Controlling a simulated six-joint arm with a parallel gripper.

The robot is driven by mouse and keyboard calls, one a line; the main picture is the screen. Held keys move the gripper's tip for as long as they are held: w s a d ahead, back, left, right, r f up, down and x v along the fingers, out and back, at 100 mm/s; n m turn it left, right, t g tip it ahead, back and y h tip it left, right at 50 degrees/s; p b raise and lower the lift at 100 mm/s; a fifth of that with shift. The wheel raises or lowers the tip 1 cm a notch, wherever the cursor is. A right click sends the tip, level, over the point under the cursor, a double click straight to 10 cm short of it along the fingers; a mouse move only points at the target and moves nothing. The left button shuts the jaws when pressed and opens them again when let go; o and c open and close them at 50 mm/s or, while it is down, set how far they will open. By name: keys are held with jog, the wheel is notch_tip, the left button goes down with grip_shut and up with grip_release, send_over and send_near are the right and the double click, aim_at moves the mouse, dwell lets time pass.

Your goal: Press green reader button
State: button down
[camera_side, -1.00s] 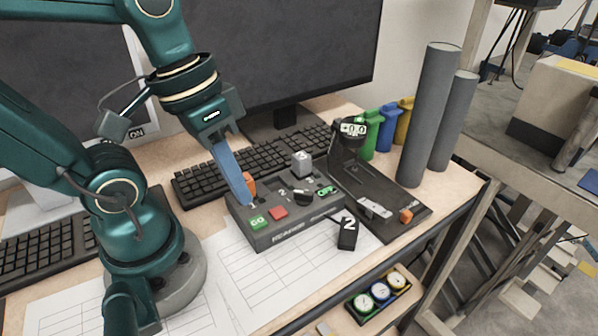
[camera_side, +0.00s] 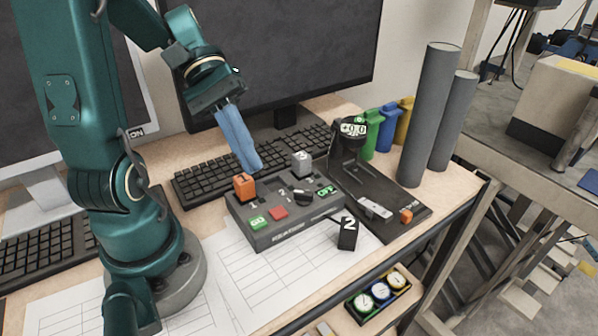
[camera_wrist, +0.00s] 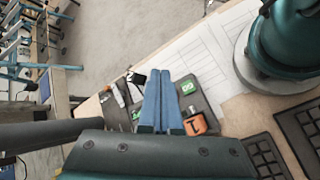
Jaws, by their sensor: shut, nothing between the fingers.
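The dark grey reader box (camera_side: 285,232) lies on the desk. Its green button (camera_side: 258,222), marked GO, is at the front left corner beside a red button (camera_side: 278,213). A second green piece (camera_side: 326,191) is at the box's right end. My gripper (camera_side: 252,168) has its blue fingers shut and empty, above and behind the box, apart from the buttons. In the wrist view the fingers (camera_wrist: 163,78) lie across the box, and the green button (camera_wrist: 188,87) shows to their right.
An orange block (camera_side: 244,186) and a grey block (camera_side: 301,163) stand at the box's back edge. A black block (camera_side: 347,234) marked 2 stands at its right front. A dial stand (camera_side: 352,150) is further right. A keyboard (camera_side: 215,180) and monitor stand behind.

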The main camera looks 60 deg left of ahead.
aim_at(255, 219)
jog(key=shift+f, duration=0.1)
jog(key=shift+f, duration=4.3)
jog(key=shift+f, duration=0.15)
jog(key=shift+f, duration=0.25)
jog(key=shift+f, duration=0.35)
jog(key=shift+r, duration=0.75)
